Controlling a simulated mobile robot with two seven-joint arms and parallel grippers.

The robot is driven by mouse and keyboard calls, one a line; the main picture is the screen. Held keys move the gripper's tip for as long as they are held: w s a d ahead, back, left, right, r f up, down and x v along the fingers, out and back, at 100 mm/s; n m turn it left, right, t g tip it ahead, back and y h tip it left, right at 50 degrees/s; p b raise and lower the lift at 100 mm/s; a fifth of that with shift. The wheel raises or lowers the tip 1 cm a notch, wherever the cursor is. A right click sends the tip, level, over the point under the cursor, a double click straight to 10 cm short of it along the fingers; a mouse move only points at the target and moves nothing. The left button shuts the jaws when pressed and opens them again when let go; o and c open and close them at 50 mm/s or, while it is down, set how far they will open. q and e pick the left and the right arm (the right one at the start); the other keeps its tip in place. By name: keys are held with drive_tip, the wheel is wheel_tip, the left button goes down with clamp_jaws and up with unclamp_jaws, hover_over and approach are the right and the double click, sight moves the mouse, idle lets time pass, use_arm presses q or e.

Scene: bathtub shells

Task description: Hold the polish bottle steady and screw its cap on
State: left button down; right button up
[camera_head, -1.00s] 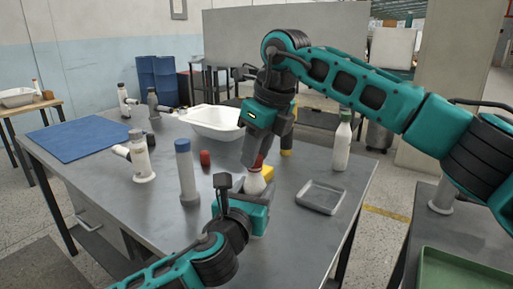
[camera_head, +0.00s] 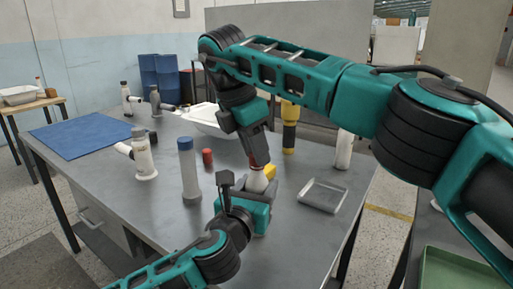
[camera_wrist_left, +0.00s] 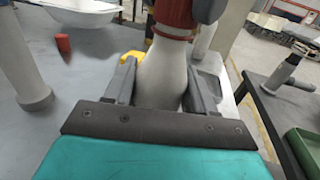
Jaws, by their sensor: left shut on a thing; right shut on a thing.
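The polish bottle (camera_head: 256,183) is white and stands upright near the middle of the table. My left gripper (camera_head: 247,190) is shut around its body; in the left wrist view the bottle (camera_wrist_left: 163,78) sits between the two fingers. The red cap (camera_wrist_left: 173,12) is at the top of the bottle, with a thin pale band and a red ring below it. My right gripper (camera_head: 258,160) is shut on the cap from above and mostly hides it in the head view. I cannot tell how tightly the cap is seated.
A blue-topped white bottle (camera_head: 188,175) and a small red cylinder (camera_head: 207,158) stand to the left. A yellow block (camera_head: 270,172) is just behind the bottle. A grey tray (camera_head: 323,196) lies right. A white basin (camera_head: 205,118) and another white bottle (camera_head: 343,150) are farther back.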

drive_tip(key=m, duration=0.3)
drive_tip(key=shift+g, duration=0.4)
drive_tip(key=o, duration=1)
drive_tip(key=shift+r, duration=2.25)
drive_tip(key=o, duration=0.6)
drive_tip(key=shift+c, duration=0.2)
